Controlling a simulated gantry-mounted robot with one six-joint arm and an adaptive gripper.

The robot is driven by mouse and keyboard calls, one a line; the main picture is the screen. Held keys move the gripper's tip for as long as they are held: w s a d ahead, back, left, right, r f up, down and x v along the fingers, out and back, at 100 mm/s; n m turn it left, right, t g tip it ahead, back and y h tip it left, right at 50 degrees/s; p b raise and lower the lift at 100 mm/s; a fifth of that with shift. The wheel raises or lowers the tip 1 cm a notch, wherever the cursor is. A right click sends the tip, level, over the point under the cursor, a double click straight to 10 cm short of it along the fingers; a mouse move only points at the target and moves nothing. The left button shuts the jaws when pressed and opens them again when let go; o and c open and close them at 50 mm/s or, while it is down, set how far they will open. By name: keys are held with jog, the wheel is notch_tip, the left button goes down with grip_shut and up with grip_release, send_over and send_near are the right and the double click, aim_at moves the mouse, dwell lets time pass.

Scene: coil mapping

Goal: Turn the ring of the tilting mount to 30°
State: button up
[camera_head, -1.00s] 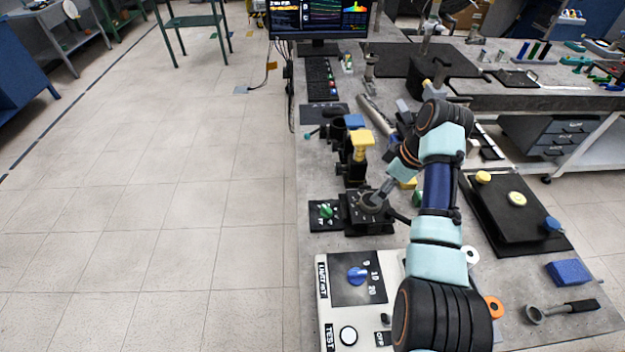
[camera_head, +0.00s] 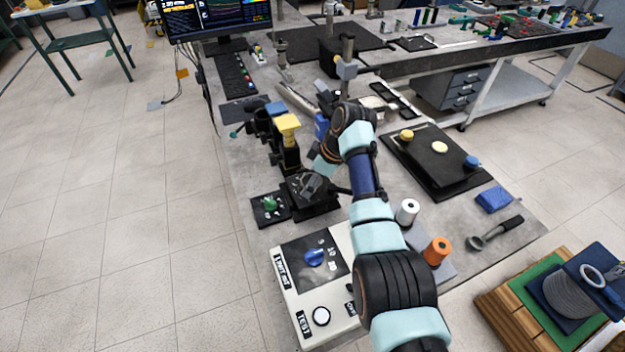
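A low black mount (camera_head: 322,208) stands on the grey workbench, between a small black panel with a green knob and the arm. I take it to be the tilting mount. A greyish round part, perhaps its ring, sits on top, mostly hidden by the gripper. My gripper (camera_head: 311,187) is right at the top of this mount, reaching down from the wrist at the upper right. It is small and dark here, so I cannot tell whether its fingers are open, shut or touching the ring. No angle marks are readable.
A black stand with a yellow block (camera_head: 288,130) rises just behind the mount. The green-knob panel (camera_head: 270,206) is close on its left. A pale control box (camera_head: 290,290) with a blue knob lies in front. White (camera_head: 407,211) and orange (camera_head: 436,251) spools stand right of my arm.

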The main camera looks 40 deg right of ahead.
jog(key=c, duration=1.1)
jog(key=shift+r, duration=0.1)
jog(key=shift+c, duration=0.2)
jog(key=shift+r+p, duration=0.1)
jog(key=shift+p, duration=0.3)
jog(key=p, duration=0.1)
jog(key=m+p, duration=0.1)
jog(key=p, duration=0.1)
jog(key=shift+a+r+m+h+p, duration=0.1)
jog(key=shift+r+m+h+p, duration=0.15)
jog(key=shift+m+h+p, duration=0.05)
jog(key=m+h+p, duration=0.1)
jog(key=m+p, duration=0.1)
jog(key=p, duration=0.2)
jog(key=shift+p, duration=0.4)
jog(key=m+h+p, duration=0.1)
jog(key=m+p, duration=0.2)
jog(key=p, duration=0.1)
jog(key=shift+a+f+m, duration=0.1)
jog(key=shift+f+m, duration=0.05)
jog(key=shift+m, duration=0.25)
jog(key=shift+f+m+h+p, duration=0.2)
jog(key=shift+m+h+p, duration=0.65)
jog(key=shift+m, duration=0.55)
